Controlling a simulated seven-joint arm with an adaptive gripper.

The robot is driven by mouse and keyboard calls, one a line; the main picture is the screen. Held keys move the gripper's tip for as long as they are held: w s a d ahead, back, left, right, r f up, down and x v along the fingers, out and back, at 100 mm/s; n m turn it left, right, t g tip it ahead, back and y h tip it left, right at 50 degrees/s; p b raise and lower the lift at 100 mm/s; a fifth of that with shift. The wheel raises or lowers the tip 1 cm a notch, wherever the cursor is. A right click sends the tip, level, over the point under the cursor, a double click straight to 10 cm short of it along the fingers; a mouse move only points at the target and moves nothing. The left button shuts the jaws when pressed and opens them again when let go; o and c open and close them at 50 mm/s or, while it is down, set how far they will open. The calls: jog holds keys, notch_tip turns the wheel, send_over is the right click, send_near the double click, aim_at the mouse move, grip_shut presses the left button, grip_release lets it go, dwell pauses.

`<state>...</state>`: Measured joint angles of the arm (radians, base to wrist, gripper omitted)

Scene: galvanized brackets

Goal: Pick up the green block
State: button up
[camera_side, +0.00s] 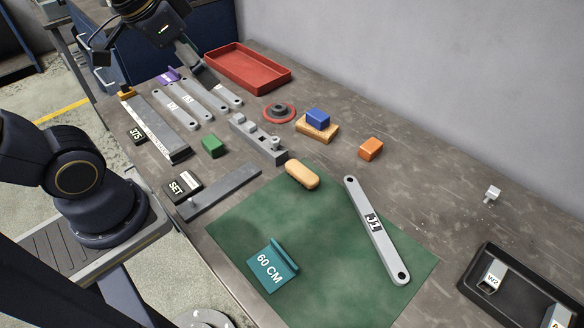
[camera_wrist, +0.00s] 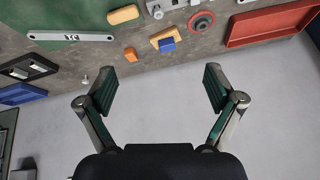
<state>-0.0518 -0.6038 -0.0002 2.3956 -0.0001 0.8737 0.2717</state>
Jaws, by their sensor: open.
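The green block (camera_side: 212,146) is a small box lying on the grey workbench in the side view. It sits left of a grey stepped fixture (camera_side: 258,139) and right of a long grey bar (camera_side: 155,127). The wrist view does not show the green block. My gripper (camera_wrist: 161,88) is open and empty in the wrist view, its two fingers wide apart with bare wall and floor tones behind. In the side view my arm's end is at the top left, partly cut off by the frame, well apart from the green block.
Nearby are flat grey links (camera_side: 190,102), a black 375 tag (camera_side: 137,135), a SET tag (camera_side: 182,187) and a flat bar (camera_side: 219,192). A blue block (camera_side: 318,118) sits on a wooden block. An orange block (camera_side: 371,148), red tray (camera_side: 247,67) and green mat (camera_side: 330,235) lie around.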

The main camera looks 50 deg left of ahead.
jog(key=w+a+f+g, duration=0.3)
jog(key=w+a+f, duration=0.3)
jog(key=a, duration=0.1)
jog(key=n+g, duration=0.2)
send_over(211, 141)
notch_tip(211, 141, down, 8)
notch_tip(211, 141, down, 10)
jog(key=shift+w+d+f, duration=0.1)
jog(key=shift+d, duration=0.05)
notch_tip(211, 141, down, 6)
jog(key=shift+r, duration=0.1)
jog(key=c, duration=1.4)
